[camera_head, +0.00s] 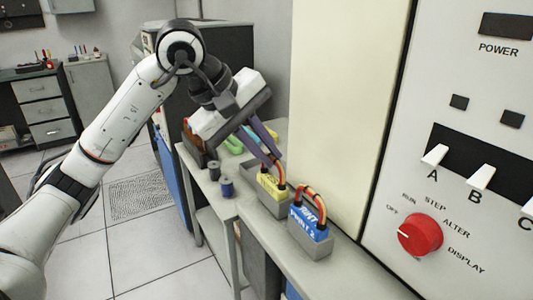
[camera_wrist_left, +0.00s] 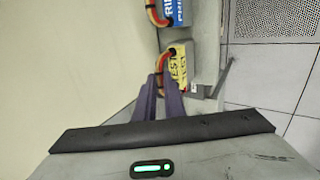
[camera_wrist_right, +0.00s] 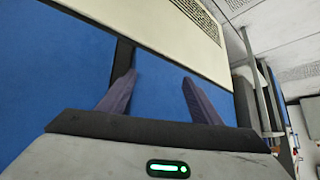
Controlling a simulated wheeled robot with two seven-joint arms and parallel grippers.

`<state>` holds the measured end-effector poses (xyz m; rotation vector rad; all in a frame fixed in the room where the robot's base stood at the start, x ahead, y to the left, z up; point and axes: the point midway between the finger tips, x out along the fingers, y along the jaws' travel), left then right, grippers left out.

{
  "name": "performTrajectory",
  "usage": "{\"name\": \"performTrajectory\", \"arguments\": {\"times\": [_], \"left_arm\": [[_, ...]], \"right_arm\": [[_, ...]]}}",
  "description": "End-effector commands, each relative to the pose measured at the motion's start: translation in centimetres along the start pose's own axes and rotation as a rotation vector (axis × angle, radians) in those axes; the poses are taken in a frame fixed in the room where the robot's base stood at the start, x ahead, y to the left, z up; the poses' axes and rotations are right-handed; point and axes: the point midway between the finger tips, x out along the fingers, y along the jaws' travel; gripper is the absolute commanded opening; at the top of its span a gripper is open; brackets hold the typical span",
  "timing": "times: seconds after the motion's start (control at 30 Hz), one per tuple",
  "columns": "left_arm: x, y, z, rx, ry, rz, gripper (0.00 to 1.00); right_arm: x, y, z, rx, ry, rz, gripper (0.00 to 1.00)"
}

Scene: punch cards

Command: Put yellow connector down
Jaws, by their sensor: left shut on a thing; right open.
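The yellow connector (camera_head: 271,187), with a loop of red and orange cables on top, sits at a grey holder (camera_head: 277,209) on the narrow grey shelf. In the left wrist view the yellow connector (camera_wrist_left: 178,70) shows just past the fingertips. My left gripper (camera_head: 274,154) reaches down from above and is shut on it by the cable loop; the fingers partly hide the grip. I cannot tell how deep the connector sits in the holder. My right gripper (camera_wrist_right: 158,80) is open and empty, in front of blue panels (camera_wrist_right: 165,88).
A blue connector (camera_head: 308,222) with a similar cable loop stands in its own grey holder (camera_head: 310,245) nearer on the shelf. Dark spools (camera_head: 227,187) stand left of the yellow one. A green object (camera_head: 232,145) lies behind. A cream cabinet wall (camera_head: 345,100) borders the shelf on the right.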

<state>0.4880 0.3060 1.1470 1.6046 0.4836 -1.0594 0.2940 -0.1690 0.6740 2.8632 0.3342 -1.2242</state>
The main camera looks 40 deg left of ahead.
Motion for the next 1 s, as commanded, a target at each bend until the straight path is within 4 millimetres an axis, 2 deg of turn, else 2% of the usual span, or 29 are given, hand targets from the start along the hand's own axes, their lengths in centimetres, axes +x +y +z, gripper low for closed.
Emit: {"name": "performTrajectory", "arguments": {"times": [0.4, 0.43, 0.53, 0.87, 1.0], "left_arm": [[0.5, -0.3, 0.0, 0.0, 0.001, 0.004, 0.0], [0.5, -0.3, 0.0, 0.0, 0.001, 0.002, 0.13], [0.5, -0.3, 0.0, 0.0, 0.0, 0.001, 0.28], [0.2, -0.1, 0.0, 0.0, 0.0, 0.002, 0.28], [-1.2, 0.0, -0.1, 0.0, 0.002, 0.006, 0.28]], "right_arm": [[0.4, 0.0, 0.1, 0.0, 0.003, 0.0, 0.59], [0.3, 0.0, 0.1, -0.001, 0.003, 0.0, 0.59], [0.3, 0.1, 0.0, -0.001, 0.004, 0.0, 0.59], [0.1, 0.0, -0.3, -0.001, 0.005, 0.0, 0.59], [0.1, 0.0, -0.3, -0.001, 0.006, 0.0, 0.59]]}}
